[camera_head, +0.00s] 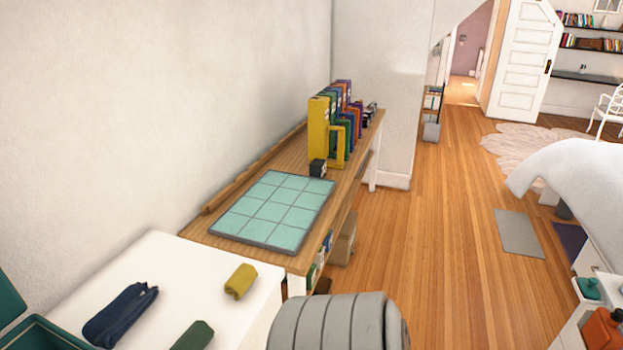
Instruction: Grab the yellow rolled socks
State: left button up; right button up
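The yellow rolled socks (240,281) lie on the white table top (180,275), near its right edge. A dark blue rolled or folded cloth (120,313) lies to their left on the same top. A dark green roll (194,336) lies nearer, partly cut by the bottom edge of the view. Nothing touches the yellow socks. Neither of my grippers shows in the head view.
A teal open box (40,335) is at the lower left. A grey ribbed rounded object (340,322) stands right of the white table. Behind it, a wooden bench (222,202) holds a teal tiled mat (272,208) and upright binders (320,128). Wooden floor (430,260) is open to the right.

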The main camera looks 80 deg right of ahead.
aim_at(240, 280)
jog(key=z, duration=1.95)
jog(key=u, duration=0.25)
jog(key=i+l+u, duration=0.15)
jog(key=l+u, duration=0.25)
jog(key=i+l+u, duration=0.1)
jog(key=u, duration=0.25)
jog(key=l+u, duration=0.4)
